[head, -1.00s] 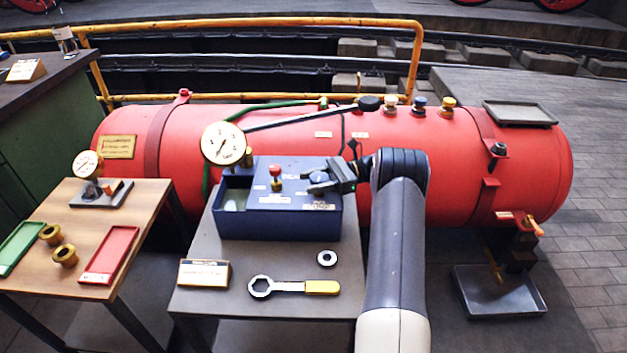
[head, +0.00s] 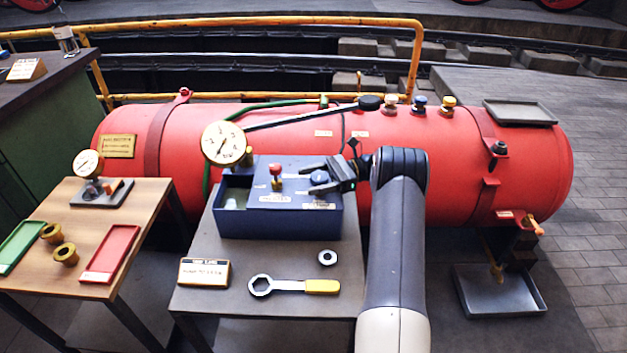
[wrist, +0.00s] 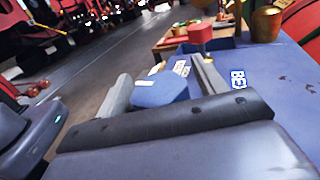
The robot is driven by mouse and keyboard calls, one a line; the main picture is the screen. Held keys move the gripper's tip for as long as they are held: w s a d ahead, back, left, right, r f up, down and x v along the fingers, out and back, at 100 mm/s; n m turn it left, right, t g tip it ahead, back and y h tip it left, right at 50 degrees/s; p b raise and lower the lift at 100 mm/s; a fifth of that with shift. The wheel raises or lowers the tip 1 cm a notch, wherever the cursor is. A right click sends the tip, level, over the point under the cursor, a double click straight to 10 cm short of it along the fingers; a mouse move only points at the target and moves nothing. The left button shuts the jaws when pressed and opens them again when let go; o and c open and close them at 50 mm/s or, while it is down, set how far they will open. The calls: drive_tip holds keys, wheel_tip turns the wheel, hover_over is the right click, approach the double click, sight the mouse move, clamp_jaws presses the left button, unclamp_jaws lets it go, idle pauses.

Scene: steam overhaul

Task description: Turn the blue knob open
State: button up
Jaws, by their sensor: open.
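A blue knob (head: 319,177) with a pale mark on its top sits on the top of the blue box (head: 265,222), right of a red knob (head: 276,170). My gripper (head: 318,178) reaches in from the right, with its fingers apart around the blue knob. In the wrist view the blue knob (wrist: 160,90) lies between the two grey fingers of my gripper (wrist: 163,85). I cannot tell whether either finger touches it. The knob's base is partly hidden by my gripper.
The box stands on a grey table (head: 240,270) with a yellow-handled wrench (head: 293,286), a ring (head: 327,257) and a sign (head: 204,272). The red boiler (head: 460,165) lies behind, with several coloured knobs on top. A pressure gauge (head: 222,143) stands left of the red knob.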

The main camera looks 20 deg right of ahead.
sight(314, 176)
wheel_tip(314, 176, up, 10)
drive_tip(key=p, duration=0.5)
drive_tip(key=shift+f, duration=0.1)
